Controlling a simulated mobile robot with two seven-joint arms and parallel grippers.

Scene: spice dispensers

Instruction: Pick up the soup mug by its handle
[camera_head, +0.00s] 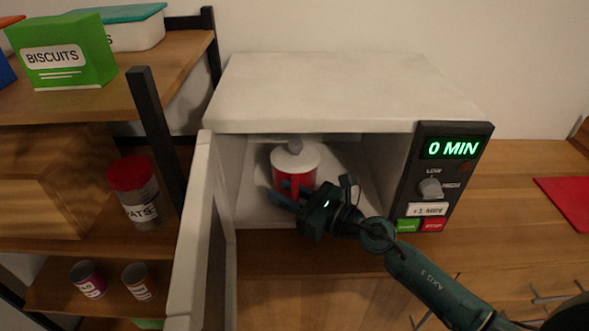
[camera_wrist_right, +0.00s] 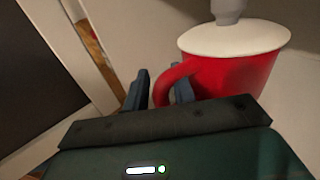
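The soup mug (camera_head: 307,178) is red with a white lid and a grey knob. It stands upright inside the open microwave. In the right wrist view the mug (camera_wrist_right: 235,75) is at the upper right, with its red handle (camera_wrist_right: 166,80) pointing left. My right gripper (camera_head: 285,194) reaches into the microwave at the mug's front. In the right wrist view its two fingers (camera_wrist_right: 159,88) are apart, one on each side of the handle. A gap shows between the left finger and the handle; contact at the right finger cannot be told. My left gripper is out of view.
The microwave (camera_head: 335,90) has its door (camera_head: 205,225) swung open on the left, close to the cavity. Its control panel (camera_head: 440,180) is on the right and reads 0 MIN. A shelf (camera_head: 70,232) with boxes and jars stands at left. The counter (camera_head: 500,200) at right is mostly clear.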

